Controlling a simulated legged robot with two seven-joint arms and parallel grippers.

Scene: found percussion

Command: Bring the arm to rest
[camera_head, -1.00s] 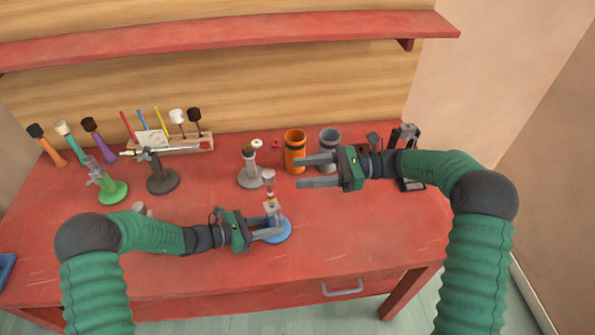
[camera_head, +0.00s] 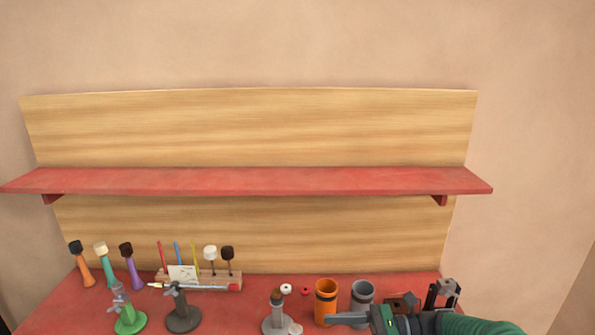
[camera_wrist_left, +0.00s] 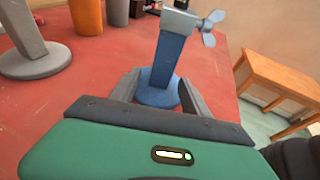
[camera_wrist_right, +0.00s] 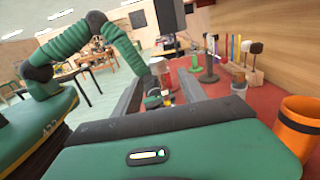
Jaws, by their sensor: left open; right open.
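My left gripper (camera_wrist_left: 160,85) is open in the left wrist view, its fingers either side of the lower part of a blue stand (camera_wrist_left: 165,60) with a wing nut on top. Whether the fingers touch the stand I cannot tell. The left arm is outside the head view but shows in the right wrist view. My right gripper (camera_head: 335,325) is at the bottom edge of the head view, in front of an orange cup (camera_head: 326,301) and a grey cup (camera_head: 362,291). In the right wrist view the right gripper (camera_wrist_right: 158,85) is open and empty.
A grey stand (camera_head: 275,314) is left of the orange cup. Farther left are a green stand (camera_head: 130,318), a dark stand (camera_head: 182,313), a wooden rack (camera_head: 215,280) and several coloured mallets. A red shelf (camera_head: 250,181) runs above the table.

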